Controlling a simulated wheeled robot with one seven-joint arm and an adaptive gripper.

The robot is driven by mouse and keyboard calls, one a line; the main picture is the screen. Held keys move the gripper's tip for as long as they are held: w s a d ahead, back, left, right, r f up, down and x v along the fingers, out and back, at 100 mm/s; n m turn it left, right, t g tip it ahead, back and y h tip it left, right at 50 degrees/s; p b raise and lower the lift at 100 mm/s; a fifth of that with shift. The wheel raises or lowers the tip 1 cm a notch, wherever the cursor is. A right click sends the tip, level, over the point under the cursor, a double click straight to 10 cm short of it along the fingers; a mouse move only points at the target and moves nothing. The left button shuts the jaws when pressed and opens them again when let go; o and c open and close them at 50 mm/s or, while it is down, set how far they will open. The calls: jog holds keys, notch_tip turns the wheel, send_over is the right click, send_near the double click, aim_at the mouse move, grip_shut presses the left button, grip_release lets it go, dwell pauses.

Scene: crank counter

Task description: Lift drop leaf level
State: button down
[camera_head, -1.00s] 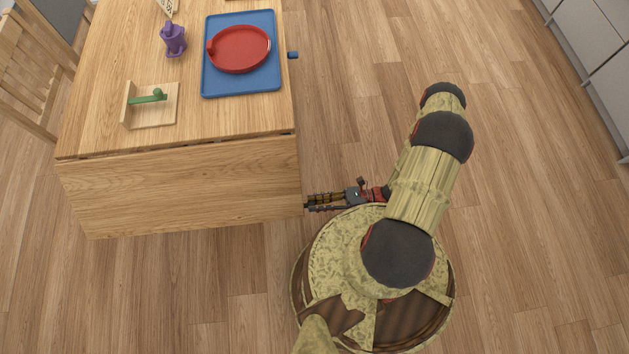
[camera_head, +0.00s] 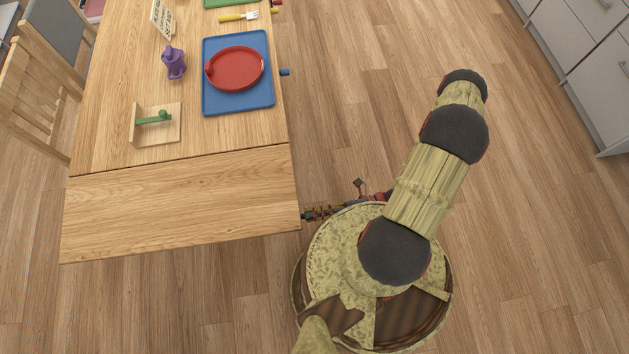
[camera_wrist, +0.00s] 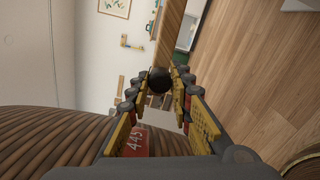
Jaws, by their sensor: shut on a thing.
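The wooden drop leaf (camera_head: 180,207) is at the near end of the table. It is swung up and looks close to in line with the tabletop (camera_head: 105,120), with a thin dark seam between them. I cannot tell if it is exactly level. My gripper (camera_head: 307,214) is at the leaf's near right corner. In the wrist view, my gripper (camera_wrist: 163,82) is shut on a round black knob (camera_wrist: 159,80) at the end of the leaf, whose wooden edge (camera_wrist: 170,35) runs away between the fingers.
A chair (camera_head: 35,95) stands left. The floor right of the table is clear up to grey cabinets (camera_head: 590,80).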

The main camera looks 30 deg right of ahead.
jog(key=shift+r+m, duration=0.3)
jog(key=shift+r, duration=0.3)
jog(key=c, duration=1.7)
grip_release()
jog(key=shift+o, duration=0.6)
jog(key=v, duration=1.2)
jog(key=shift+d, duration=0.15)
